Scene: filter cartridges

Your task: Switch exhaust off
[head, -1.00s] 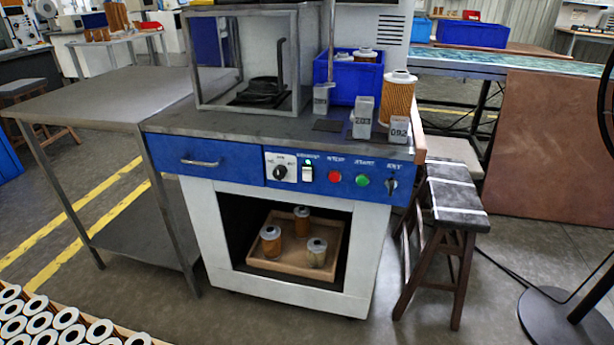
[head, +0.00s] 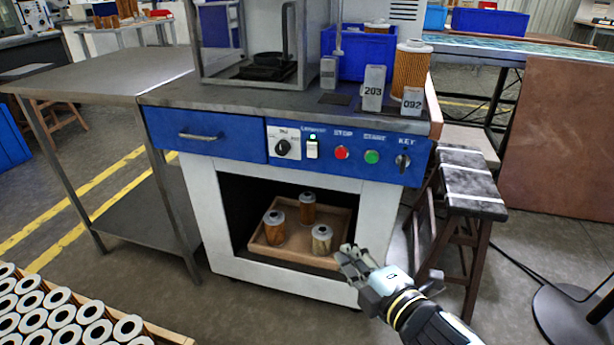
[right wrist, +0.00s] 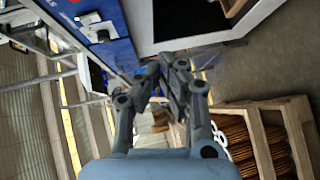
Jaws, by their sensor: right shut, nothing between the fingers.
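The blue control panel (head: 365,164) is on the front of the machine bench. Its white rocker switch (head: 312,150) has a lit green lamp (head: 312,137) above it; the label over it is too small to read surely. A black rotary knob (head: 282,148) on a white plate is to its left; a red STOP button (head: 342,153) is to its right. My right gripper (head: 350,259) is shut and empty, below the panel and in front of the lower opening. In the right wrist view its fingers (right wrist: 170,75) are together, apart from the panel (right wrist: 110,45). My left gripper is out of view.
A green button (head: 372,157) and a key switch (head: 403,162) are farther right. A drawer handle (head: 200,136) sticks out at left. A tray (head: 285,258) with three filters is in the lower opening. A stool (head: 470,190) stands at right; a crate of filters is at lower left.

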